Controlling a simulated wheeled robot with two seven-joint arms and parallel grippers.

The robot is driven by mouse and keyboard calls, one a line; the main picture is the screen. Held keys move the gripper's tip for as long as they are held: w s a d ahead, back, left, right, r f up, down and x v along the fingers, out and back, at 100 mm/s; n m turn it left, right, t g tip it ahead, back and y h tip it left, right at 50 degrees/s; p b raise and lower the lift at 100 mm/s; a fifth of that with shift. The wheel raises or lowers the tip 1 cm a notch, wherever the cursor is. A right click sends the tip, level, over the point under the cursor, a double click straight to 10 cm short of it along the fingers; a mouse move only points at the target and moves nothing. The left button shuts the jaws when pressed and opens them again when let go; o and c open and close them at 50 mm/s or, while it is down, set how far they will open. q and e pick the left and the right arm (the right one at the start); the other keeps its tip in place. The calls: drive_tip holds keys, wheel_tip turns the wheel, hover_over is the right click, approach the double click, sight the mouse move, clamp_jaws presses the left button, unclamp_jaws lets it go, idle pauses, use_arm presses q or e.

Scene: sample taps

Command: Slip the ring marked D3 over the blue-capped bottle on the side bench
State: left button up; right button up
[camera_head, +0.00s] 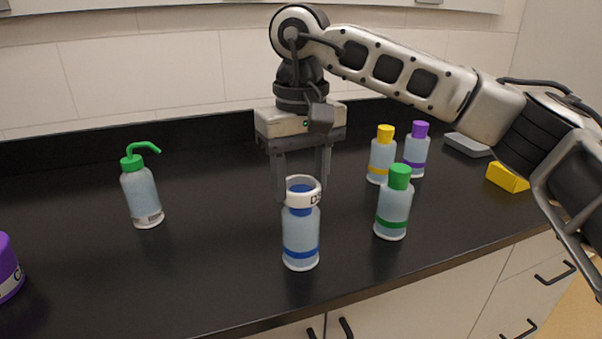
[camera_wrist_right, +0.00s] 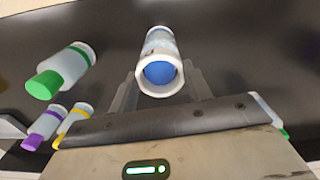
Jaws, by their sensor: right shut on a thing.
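The blue-capped bottle (camera_head: 301,240) stands upright on the black bench, with a blue band low on its body. The white ring marked with a D and a partly hidden digit (camera_head: 302,199) is at the height of its blue cap. Blue shows inside the ring and just below it. In the wrist view the blue cap (camera_wrist_right: 159,72) sits inside the white ring (camera_wrist_right: 160,93). My right gripper (camera_head: 304,189) points down from above and is shut on the ring, one finger at each side. My left gripper is not in view.
A green-capped bottle (camera_head: 394,207) stands close on the right, with yellow-capped (camera_head: 382,156) and purple-capped (camera_head: 416,152) bottles behind. A green-nozzled wash bottle (camera_head: 142,195) stands left. A purple object (camera_head: 8,268) is at the left edge. Yellow (camera_head: 506,178) and grey (camera_head: 467,145) blocks lie right.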

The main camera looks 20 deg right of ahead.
idle(0.8)
drive_tip(key=o, duration=1)
drive_tip(key=shift+r, duration=0.15)
drive_tip(key=shift+r+p, duration=2.6)
drive_tip(key=shift+r, duration=0.3)
drive_tip(key=shift+r, duration=0.1)
wheel_tip(320, 180, up, 5)
drive_tip(key=p, duration=0.4)
